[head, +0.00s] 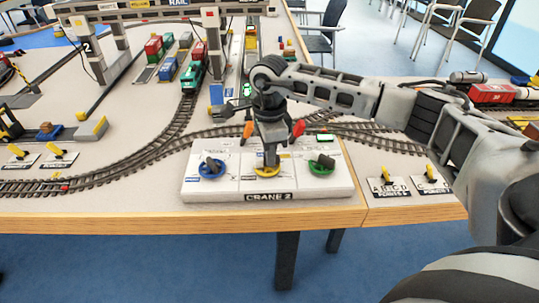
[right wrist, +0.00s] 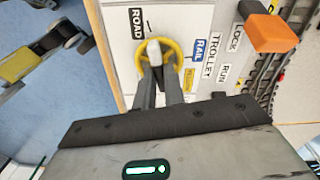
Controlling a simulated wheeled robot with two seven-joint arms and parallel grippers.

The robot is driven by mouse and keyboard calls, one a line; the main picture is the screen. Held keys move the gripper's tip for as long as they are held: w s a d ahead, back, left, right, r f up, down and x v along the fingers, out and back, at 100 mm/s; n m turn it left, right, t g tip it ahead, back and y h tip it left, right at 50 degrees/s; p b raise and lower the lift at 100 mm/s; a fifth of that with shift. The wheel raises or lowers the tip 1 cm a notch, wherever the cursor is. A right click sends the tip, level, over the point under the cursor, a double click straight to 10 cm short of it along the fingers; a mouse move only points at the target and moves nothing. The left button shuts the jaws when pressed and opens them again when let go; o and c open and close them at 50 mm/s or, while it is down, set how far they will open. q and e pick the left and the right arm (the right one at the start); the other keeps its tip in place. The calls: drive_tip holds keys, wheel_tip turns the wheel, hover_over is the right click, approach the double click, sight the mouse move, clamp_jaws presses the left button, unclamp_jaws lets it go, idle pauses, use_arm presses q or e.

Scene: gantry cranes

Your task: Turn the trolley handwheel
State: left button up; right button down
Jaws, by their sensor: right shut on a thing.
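The yellow trolley handwheel (head: 262,173) is the middle one of three on the white CRANE 2 panel (head: 225,192). In the right wrist view the yellow wheel (right wrist: 173,46) lies beside labels reading ROAD, RAIL and TROLLEY. My right gripper (head: 270,160) points down at it from above. Its two fingers (right wrist: 158,72) are shut on the wheel's pale upright knob (right wrist: 154,50). The fingers hide part of the wheel's rim. My left gripper is not in view.
A blue handwheel (head: 211,168) is to the left and a green one (head: 321,165) to the right. Orange lever (head: 248,130) and red lever (head: 298,128) tops rise behind. Train track (head: 150,165) curves past the panel; the wooden table edge (head: 330,215) is in front.

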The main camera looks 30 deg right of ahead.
drive_tip(key=shift+r+n, duration=0.1)
drive_tip(key=shift+n, duration=0.3)
drive_tip(key=shift+w, duration=0.1)
drive_tip(key=c, duration=1.5)
unclamp_jaws()
wheel_tip(320, 180, up, 16)
